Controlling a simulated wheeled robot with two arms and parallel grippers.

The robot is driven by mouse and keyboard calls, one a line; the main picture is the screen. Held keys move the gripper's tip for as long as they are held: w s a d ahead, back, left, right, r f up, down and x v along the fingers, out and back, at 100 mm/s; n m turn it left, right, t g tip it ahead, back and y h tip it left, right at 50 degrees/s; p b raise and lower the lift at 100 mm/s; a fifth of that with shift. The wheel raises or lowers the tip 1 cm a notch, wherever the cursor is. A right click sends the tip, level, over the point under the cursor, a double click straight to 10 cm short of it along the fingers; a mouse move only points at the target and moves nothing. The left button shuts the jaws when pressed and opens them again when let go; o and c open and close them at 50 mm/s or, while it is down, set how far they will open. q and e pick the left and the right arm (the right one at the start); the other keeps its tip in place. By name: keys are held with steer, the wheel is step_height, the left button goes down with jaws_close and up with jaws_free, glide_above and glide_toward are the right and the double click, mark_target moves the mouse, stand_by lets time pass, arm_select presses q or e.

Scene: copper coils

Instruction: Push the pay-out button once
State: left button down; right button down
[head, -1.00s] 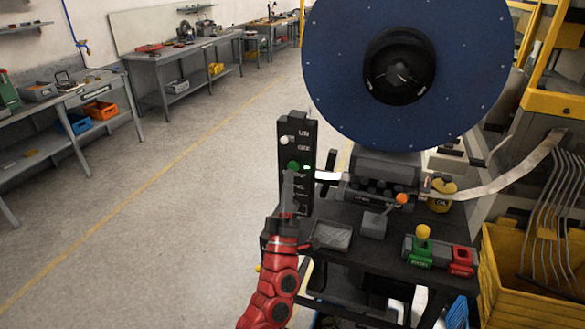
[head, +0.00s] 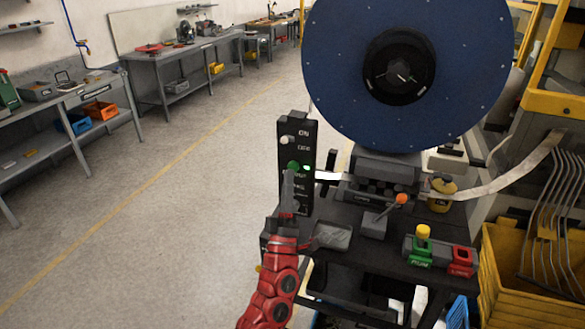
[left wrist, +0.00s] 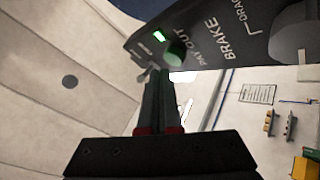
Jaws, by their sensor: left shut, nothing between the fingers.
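The green pay-out button (head: 293,166) is on the upright black control panel (head: 297,128). The button also shows in the left wrist view (left wrist: 175,53), beside the words PAY OUT, with a lit lamp (left wrist: 159,37) next to it. My left gripper (head: 289,174) is shut and empty, its tips just below the button. In the left wrist view its fingers (left wrist: 159,76) point up toward the button's lower edge. I cannot tell whether they touch it. My right gripper is not in view.
A big blue reel (head: 340,75) stands behind the panel, with a metal strip (head: 490,186) running right. A black machine table carries an orange-knobbed lever (head: 401,199) and a green and red button box (head: 438,252). A yellow crate (head: 500,265) stands at right. Floor at left is clear.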

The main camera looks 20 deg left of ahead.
arm_select(q)
steer(key=shift+w+b, duration=0.45)
steer(key=shift+w+b, duration=0.45)
steer(key=shift+b, duration=0.05)
stand_by(0.6)
steer(key=shift+s, duration=0.1)
steer(key=shift+s+p, duration=0.5)
steer(key=shift+s, duration=0.35)
